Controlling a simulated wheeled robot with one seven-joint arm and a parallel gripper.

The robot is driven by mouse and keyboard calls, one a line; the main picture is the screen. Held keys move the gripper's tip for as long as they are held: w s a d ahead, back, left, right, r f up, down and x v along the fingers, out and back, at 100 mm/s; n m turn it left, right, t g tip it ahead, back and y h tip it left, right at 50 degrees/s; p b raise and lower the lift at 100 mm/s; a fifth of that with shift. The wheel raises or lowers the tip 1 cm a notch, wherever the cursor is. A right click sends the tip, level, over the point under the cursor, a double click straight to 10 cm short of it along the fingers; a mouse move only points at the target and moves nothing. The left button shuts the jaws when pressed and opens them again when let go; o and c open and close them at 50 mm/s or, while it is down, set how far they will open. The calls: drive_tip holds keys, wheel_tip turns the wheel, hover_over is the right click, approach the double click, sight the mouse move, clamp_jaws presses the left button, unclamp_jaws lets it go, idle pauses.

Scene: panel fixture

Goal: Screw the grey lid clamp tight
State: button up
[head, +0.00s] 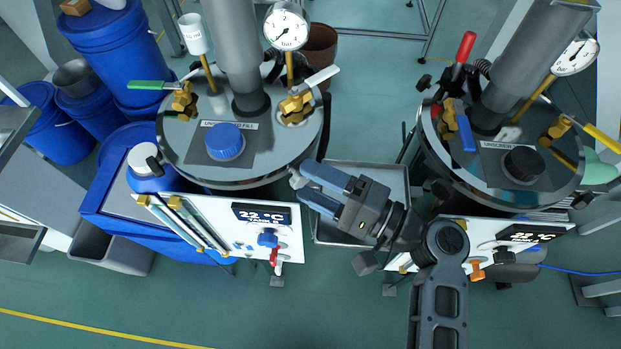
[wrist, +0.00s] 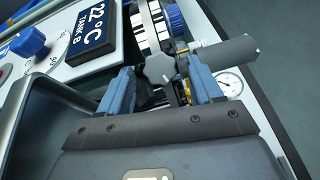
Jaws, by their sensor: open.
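The grey lid clamp's lobed knob (wrist: 158,68) shows between my two blue fingers in the wrist view, with a gap on each side. In the head view the grey knob (head: 296,179) is at the front right edge of the left tank's lid (head: 185,150), right by my fingertips. My gripper (head: 303,182) is open and reaches in from the right; it also shows in the wrist view (wrist: 160,66). I see no finger touching the knob. The clamp's body behind the knob is partly hidden.
The lid carries a blue cap (head: 225,141), brass valves and a pressure gauge (head: 286,27). Below it is a white panel with a TANK B display (head: 262,215) and a blue knob. A metal tray (head: 375,177) lies between the tanks. The right tank (head: 500,190) stands close to my arm.

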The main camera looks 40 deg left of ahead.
drive_tip(key=d, duration=0.4)
drive_tip(key=w+d+b, duration=0.1)
drive_tip(key=d, duration=0.1)
drive_tip(key=shift+d+f, duration=0.2)
drive_tip(key=shift+d, duration=0.1)
